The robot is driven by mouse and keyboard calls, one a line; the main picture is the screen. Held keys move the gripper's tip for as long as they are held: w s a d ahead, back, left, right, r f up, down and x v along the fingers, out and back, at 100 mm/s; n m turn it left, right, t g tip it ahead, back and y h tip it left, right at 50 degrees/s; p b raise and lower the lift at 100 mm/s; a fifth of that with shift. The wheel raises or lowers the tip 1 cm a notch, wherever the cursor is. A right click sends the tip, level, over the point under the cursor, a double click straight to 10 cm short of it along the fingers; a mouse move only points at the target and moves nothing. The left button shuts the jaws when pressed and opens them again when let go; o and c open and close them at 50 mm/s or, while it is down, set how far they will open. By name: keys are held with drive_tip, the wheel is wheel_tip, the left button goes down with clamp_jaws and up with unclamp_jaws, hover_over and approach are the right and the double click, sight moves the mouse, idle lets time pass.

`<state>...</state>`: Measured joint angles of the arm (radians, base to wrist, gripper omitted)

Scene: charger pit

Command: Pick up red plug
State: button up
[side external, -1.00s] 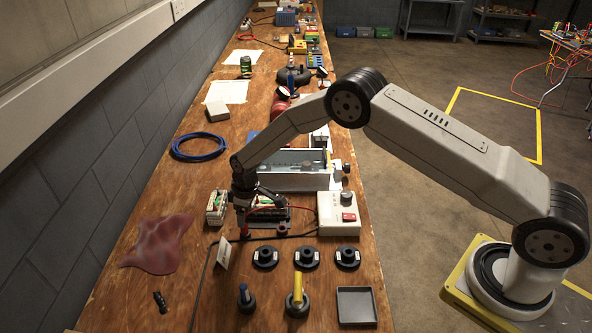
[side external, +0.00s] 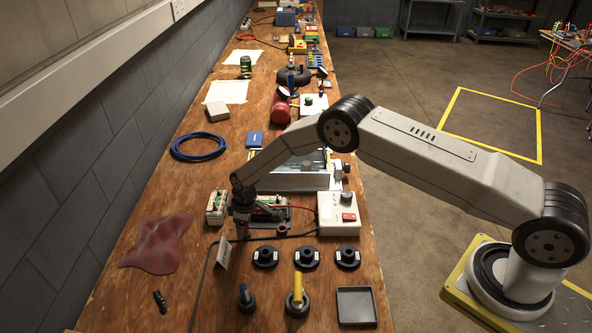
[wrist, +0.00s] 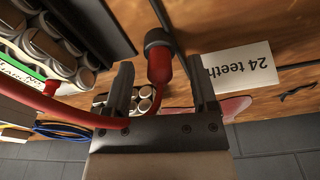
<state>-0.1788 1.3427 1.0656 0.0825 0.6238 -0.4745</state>
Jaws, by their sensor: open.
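The red plug (wrist: 159,66) shows in the wrist view as a short red cylinder with a dark round piece at its far end. A red cable (wrist: 85,118) curves from its near end to the left. My gripper (wrist: 163,84) is open, with one dark finger on each side of the plug. I cannot tell whether either finger touches it. In the side view my gripper (side external: 242,229) points down at the bench, left of the white control box (side external: 339,214). The plug is not clear there, as the gripper covers that spot.
A white card reading "24 teeth" (wrist: 240,68) stands close to one finger; the side view shows it too (side external: 223,254). A battery-like pack (side external: 216,207) is just left of the gripper. Black round holders (side external: 306,257) and a tray (side external: 357,306) lie nearer the camera.

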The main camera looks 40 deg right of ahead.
idle(0.3)
clamp_jaws()
drive_tip(key=shift+r, duration=0.15)
drive_tip(key=shift+r, duration=0.7)
drive_tip(key=s+d+r, duration=0.2)
drive_tip(key=s+r, duration=0.9)
drive_tip(key=s, duration=0.2)
drive_tip(key=shift+s+d+r, duration=0.15)
drive_tip(key=shift+s+r, duration=0.05)
drive_tip(key=shift+s, duration=0.2)
